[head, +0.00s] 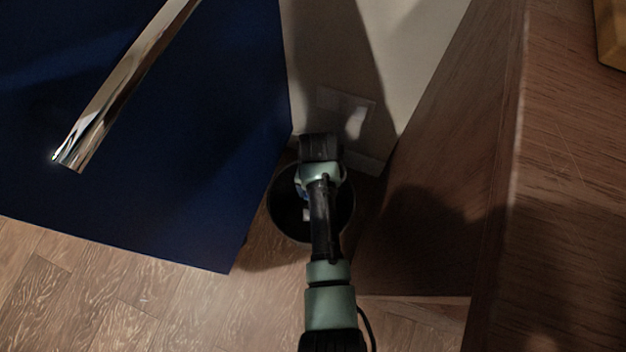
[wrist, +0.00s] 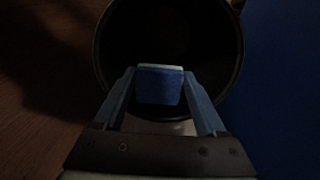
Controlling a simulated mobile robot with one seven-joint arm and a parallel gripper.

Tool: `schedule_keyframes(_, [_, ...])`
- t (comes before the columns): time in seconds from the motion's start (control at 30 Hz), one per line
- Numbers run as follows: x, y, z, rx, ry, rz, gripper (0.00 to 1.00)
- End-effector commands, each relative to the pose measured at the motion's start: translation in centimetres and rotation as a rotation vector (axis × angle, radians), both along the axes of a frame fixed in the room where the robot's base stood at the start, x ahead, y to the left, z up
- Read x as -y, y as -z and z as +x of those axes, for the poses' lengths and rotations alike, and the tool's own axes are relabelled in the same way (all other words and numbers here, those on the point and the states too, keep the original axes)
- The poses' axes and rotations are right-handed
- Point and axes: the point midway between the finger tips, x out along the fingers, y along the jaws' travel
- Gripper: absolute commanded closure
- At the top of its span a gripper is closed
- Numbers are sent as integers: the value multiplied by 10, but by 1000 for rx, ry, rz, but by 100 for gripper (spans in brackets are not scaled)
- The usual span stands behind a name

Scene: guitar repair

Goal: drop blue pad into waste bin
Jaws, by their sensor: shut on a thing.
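The blue pad (wrist: 160,86) is between the fingertips of my gripper (wrist: 160,92) in the wrist view. The gripper is shut on it. The dark round waste bin (wrist: 112,50) lies beyond the pad, and the pad shows against its dark opening. In the head view the bin (head: 283,214) stands on the floor, partly covered by my arm. My arm reaches over the bin there. The gripper's fingers and the pad are mostly hidden by the arm in the head view. The bin's inside is too dark to make out.
A brown wooden bench or cabinet (head: 440,190) stands close on the right. A pale wall (head: 330,50) is behind. Wooden floor (head: 150,310) lies open at the front left.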

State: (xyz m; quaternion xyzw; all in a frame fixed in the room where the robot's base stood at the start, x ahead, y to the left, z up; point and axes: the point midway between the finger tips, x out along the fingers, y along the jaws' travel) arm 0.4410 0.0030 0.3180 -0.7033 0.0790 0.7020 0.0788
Motion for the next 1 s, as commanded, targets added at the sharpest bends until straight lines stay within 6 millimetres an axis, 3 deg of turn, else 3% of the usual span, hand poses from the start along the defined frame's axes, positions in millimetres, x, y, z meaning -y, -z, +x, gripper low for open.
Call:
schedule_keyframes(0.1, [0, 12, 0, 0, 1, 0, 79])
schedule_keyframes(0.43, [0, 11, 0, 0, 0, 0, 79])
schedule_keyframes(0.47, [0, 11, 0, 0, 0, 0, 21])
schedule_keyframes(0.57, [0, 12, 0, 0, 0, 0, 3])
schedule_keyframes(0.87, [0, 9, 0, 0, 0, 0, 0])
schedule_keyframes(1.0, [0, -7, 0, 2, 0, 1, 0])
